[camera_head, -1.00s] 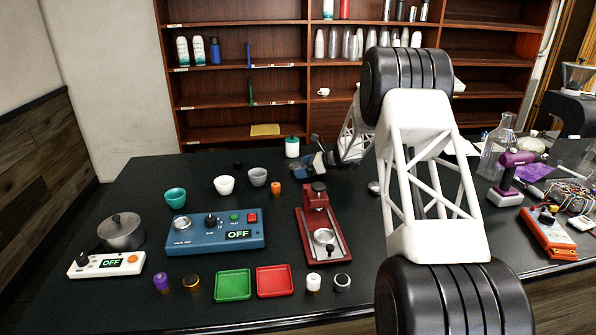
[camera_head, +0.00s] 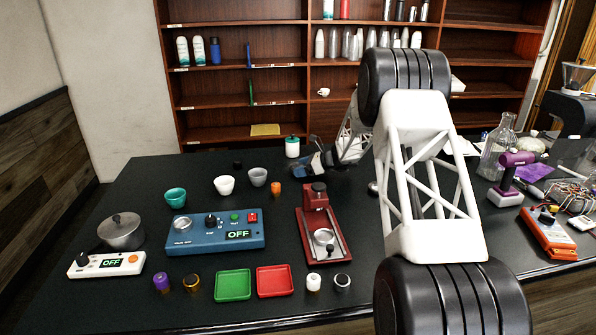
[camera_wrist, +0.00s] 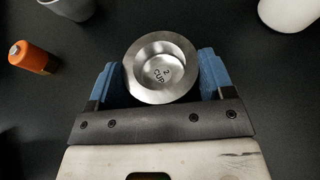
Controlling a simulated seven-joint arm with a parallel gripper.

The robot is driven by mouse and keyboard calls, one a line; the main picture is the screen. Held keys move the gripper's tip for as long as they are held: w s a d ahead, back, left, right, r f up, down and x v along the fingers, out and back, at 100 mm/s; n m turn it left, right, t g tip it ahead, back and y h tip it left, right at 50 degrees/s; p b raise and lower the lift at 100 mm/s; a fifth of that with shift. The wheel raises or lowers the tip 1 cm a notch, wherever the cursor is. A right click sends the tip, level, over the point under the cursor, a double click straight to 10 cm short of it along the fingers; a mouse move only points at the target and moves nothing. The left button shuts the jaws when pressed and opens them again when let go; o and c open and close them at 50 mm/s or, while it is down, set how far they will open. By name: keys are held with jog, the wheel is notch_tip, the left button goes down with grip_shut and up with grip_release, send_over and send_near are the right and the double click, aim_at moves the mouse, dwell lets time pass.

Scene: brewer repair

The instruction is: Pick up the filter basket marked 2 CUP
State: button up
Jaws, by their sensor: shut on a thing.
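The filter basket (camera_wrist: 160,68) is a round silver metal cup with a wide rim, and "2 CUP" shows on its inner floor in the wrist view. My gripper (camera_wrist: 160,80) has its two blue fingers on the left and right sides of the basket, shut on it. In the head view my gripper (camera_head: 322,160) is at the back of the black table, right of the orange cylinder. The basket is too small or hidden to make out there. I cannot tell whether it touches the table.
A grey cup (camera_head: 257,177) and a white-and-teal jar (camera_head: 292,147) stand nearby. A red press device (camera_head: 318,222) stands in front, and a blue scale-like box (camera_head: 215,232) stands left.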

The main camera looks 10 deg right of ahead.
jog(key=shift+r, duration=0.15)
notch_tip(320, 180, up, 10)
dwell(0.8)
